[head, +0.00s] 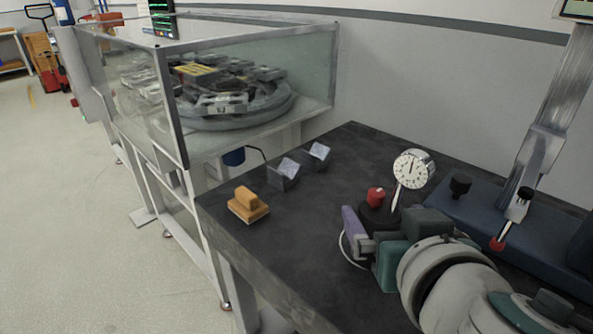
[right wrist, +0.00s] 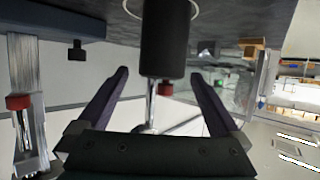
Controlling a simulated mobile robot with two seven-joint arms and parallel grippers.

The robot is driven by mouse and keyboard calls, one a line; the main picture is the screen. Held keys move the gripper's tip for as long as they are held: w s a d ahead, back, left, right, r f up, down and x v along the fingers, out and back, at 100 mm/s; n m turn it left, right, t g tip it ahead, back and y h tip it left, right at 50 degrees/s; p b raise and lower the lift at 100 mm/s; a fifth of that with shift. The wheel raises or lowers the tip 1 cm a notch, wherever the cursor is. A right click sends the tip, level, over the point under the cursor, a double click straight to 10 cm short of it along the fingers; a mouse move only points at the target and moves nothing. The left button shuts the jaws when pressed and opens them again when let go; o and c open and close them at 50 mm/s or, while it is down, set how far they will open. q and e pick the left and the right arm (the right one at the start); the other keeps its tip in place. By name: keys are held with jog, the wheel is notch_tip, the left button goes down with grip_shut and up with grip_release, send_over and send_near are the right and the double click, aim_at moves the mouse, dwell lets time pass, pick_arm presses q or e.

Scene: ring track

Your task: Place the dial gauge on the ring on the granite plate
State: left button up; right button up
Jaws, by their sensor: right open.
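The dial gauge (head: 413,168) has a round white face on a slim post above a black base with a red knob. It stands upright on the dark granite plate (head: 310,205). A thin pale ring (head: 342,251) shows as an arc beside my right gripper (head: 357,226), which hides the rest. In the right wrist view, the gauge's black base (right wrist: 165,40) is between the spread purple fingers of my right gripper (right wrist: 160,76); part of the ring (right wrist: 193,9) shows around its foot. I cannot tell whether the base sits inside the ring. My left gripper is out of view.
An orange block (head: 248,204) and two grey angled blocks (head: 284,173) lie left on the plate. A blue-based stand (head: 480,212) with a metal column (head: 545,130) is close on the right. A glass case (head: 250,80) stands behind. The plate's middle is clear.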

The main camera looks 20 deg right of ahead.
aim_at(374, 205)
jog(key=shift+x, duration=2.7)
jog(key=shift+f, duration=0.1)
grip_shut()
